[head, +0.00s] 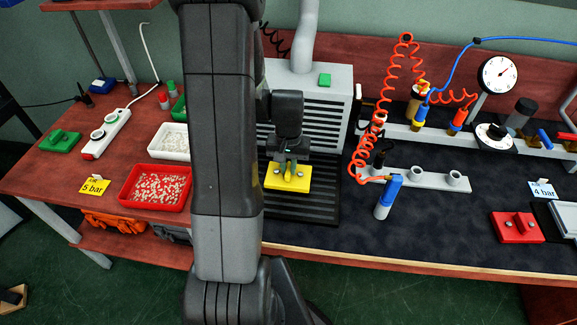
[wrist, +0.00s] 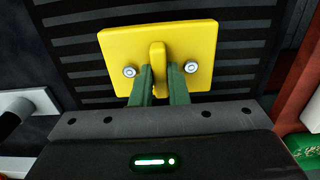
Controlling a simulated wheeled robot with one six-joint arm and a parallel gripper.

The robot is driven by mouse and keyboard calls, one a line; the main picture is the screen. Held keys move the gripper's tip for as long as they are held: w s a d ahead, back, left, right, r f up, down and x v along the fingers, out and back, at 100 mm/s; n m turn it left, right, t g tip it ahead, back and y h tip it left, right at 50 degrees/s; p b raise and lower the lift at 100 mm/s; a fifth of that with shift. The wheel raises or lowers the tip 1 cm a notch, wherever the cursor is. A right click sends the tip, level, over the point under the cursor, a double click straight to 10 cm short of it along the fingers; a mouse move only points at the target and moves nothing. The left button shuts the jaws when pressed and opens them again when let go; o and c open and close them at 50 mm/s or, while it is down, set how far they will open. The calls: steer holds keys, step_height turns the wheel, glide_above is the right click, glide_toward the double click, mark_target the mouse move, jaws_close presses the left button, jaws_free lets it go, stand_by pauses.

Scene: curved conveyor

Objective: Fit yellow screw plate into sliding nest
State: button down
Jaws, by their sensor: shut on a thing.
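The yellow screw plate (head: 273,179) is a flat square with an upright rib and bolts on its top. In the wrist view the plate (wrist: 190,52) fills the upper middle, with a bolt on each side of the rib. My gripper (head: 292,167) is shut on the rib; its green fingers (wrist: 160,80) sit on either side of it. The plate is over the dark slatted base of a grey ribbed unit; I cannot tell whether it touches the slats. I cannot make out the sliding nest for certain; a grey-white framed part (head: 562,219) is cut off at the right edge.
A red plate (head: 517,228) lies at the right beside that part, a green plate (head: 61,141) at the far left. A red bin (head: 128,200) and white bin (head: 153,154) stand left of my arm. A blue-handled tool (head: 389,195) hangs on an orange coiled hose. The dark mat (head: 430,232) has free room at front.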

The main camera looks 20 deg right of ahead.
steer(key=shift+f, duration=0.2)
steer(key=shift+f, duration=0.15)
steer(key=c, duration=1.4)
jaws_free()
